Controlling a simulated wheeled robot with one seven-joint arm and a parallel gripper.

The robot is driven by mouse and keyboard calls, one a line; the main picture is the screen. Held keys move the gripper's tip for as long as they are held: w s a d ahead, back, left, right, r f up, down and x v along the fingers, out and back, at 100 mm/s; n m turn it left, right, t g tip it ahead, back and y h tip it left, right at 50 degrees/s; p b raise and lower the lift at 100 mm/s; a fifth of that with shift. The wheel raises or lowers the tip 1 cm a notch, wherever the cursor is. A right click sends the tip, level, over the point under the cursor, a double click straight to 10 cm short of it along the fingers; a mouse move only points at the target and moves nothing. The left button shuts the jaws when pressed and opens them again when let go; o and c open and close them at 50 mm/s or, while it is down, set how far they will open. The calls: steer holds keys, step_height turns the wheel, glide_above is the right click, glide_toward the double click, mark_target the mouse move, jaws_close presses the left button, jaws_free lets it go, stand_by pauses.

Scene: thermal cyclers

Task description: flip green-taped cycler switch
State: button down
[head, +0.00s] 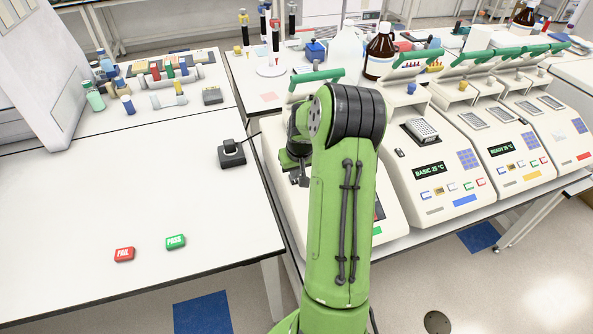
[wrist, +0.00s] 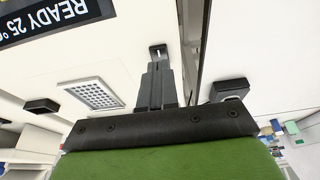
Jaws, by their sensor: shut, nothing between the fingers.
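The cycler at the far left of the row is mostly behind my arm in the head view; its green tape (head: 377,231) shows at the arm's right edge. In the wrist view its pale top (wrist: 110,50) carries a display (wrist: 52,17) reading READY 25 and a grey well block (wrist: 93,94). A small dark switch (wrist: 158,48) with a light mark sits near the cycler's edge. My gripper (wrist: 157,68) is shut and empty, its tips close to the switch. I cannot tell whether they touch. In the head view my gripper (head: 303,181) is partly hidden by my arm.
Cyclers with blue tape (head: 465,201), yellow tape (head: 531,176) and red tape (head: 585,156) stand to the right with raised lids. A black device (head: 232,155), a FAIL button (head: 124,254) and a PASS button (head: 175,242) sit on the left table, otherwise clear in front.

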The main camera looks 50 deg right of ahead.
steer(key=v, duration=1.2)
steer(key=shift+r, duration=0.35)
steer(key=shift+w+d, duration=0.15)
